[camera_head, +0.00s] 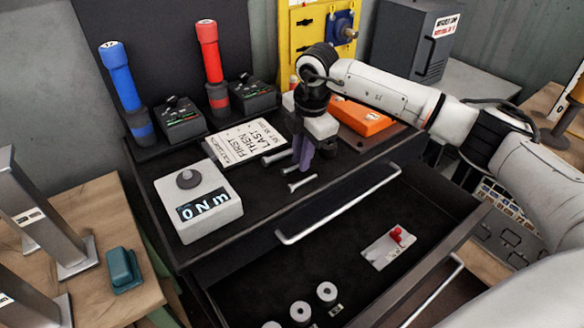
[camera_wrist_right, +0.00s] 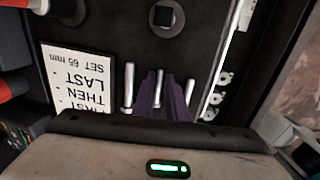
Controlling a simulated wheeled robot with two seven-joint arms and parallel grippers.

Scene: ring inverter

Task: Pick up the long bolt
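My right gripper (camera_head: 303,160) points down over the dark top of the cart, its purple fingers among the silver bolts. In the right wrist view its two fingertips (camera_wrist_right: 161,88) stand a little apart. A middle bolt (camera_wrist_right: 158,76) shows between and beyond them; I cannot tell whether they touch it. The bolt nearest the sign (camera_head: 273,157) looks longest in the wrist view (camera_wrist_right: 128,87). A shorter-looking bolt (camera_head: 301,183) lies in front of the gripper and also shows in the wrist view (camera_wrist_right: 189,90). My left gripper is out of view.
A torque meter (camera_head: 207,213) reading "0 Nm" stands at the left, with a white instruction sign (camera_head: 246,143) behind. Blue (camera_head: 118,80) and red (camera_head: 210,55) tools stand at the back. An orange case (camera_head: 362,118) lies behind my right arm. An open drawer (camera_head: 340,240) is below.

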